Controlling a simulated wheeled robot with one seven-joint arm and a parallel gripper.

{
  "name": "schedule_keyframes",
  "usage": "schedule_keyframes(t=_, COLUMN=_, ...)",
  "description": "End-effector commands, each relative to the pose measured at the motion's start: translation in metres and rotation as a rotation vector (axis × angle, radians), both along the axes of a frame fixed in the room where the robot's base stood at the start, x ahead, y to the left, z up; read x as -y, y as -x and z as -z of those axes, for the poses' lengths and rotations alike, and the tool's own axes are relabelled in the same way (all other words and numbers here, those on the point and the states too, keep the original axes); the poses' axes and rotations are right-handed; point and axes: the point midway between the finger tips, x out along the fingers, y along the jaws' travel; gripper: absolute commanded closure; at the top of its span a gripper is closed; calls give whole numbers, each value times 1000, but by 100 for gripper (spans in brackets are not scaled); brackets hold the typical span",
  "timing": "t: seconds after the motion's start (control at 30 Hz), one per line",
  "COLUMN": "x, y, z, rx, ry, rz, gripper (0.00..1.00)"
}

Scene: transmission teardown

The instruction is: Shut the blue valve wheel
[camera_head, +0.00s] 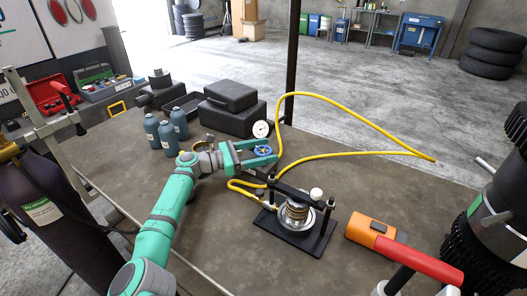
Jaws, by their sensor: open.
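The blue valve wheel (264,151) is a small blue handwheel near the middle of the table, below a round white gauge (261,129). My gripper (262,155) reaches in from the left, its two green jaws apart. The wheel shows between the jaws near their tips; I cannot tell whether they touch it. A yellow hose (338,103) loops from the gauge area out to the right. The valve's body is mostly hidden behind my gripper.
A black press fixture with a coil spring (297,214) stands just in front of the gripper. An orange tool (372,233) lies to its right. Blue-grey bottles (178,123) and black cases (230,97) stand behind. Bare tabletop lies at front centre.

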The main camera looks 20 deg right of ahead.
Motion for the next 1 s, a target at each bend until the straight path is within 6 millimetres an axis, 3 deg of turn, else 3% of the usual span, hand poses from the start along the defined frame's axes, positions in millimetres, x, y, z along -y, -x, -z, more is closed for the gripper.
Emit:
schedule_keyframes(t=0.27, x=-19, y=-1, z=0, rx=0, ry=0, rz=-3, gripper=31)
schedule_keyframes(t=0.7, x=-94, y=-1, z=0, rx=0, ry=0, rz=-2, gripper=31)
schedule_keyframes(t=1.0, x=-109, y=-1, z=0, rx=0, ry=0, rz=0, gripper=31)
